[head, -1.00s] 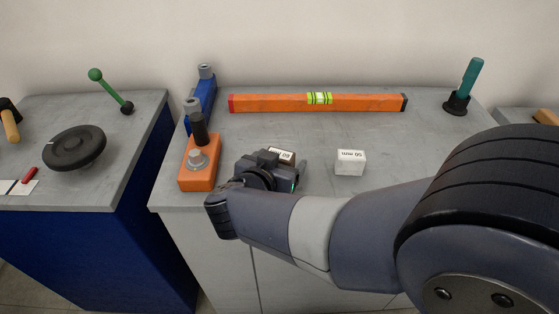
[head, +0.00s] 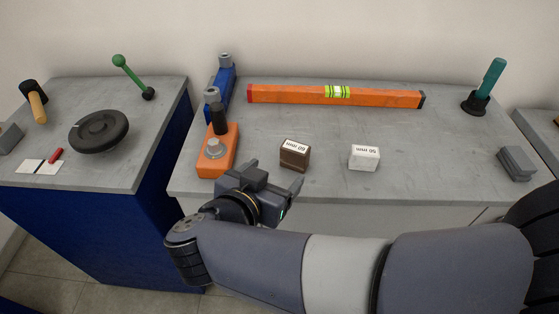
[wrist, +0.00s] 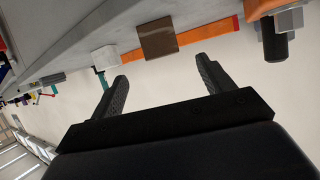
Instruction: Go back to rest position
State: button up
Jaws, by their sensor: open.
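My gripper (head: 277,187) is open and empty at the front edge of the grey worktop, in front of the brown block. In the wrist view its two fingers (wrist: 162,82) stand apart with nothing between them. The brown block (head: 294,157) marked 60 mm sits on the worktop, just beyond the fingers. It also shows in the wrist view (wrist: 157,38), apart from the fingertips. A white block (head: 364,159) marked 50 mm sits to its right. My arm crosses the lower right of the head view.
An orange block with bolts (head: 217,157) and a blue jack (head: 222,88) stand at the left. An orange spirit level (head: 300,95) lies at the back. A teal-handled tool (head: 489,80) and a grey block (head: 516,163) are at the right. A blue cart (head: 90,230) stands left, with a black wheel (head: 98,131).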

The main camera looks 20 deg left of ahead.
aim_at(297, 145)
dwell(0.3)
jog(key=b+x, duration=0.2)
jog(key=x, duration=0.9)
jog(key=shift+w+f+b, duration=0.3)
jog(key=shift+w+r+p, duration=0.15)
jog(key=shift+r+p, duration=0.25)
jog(key=shift+r, duration=0.9)
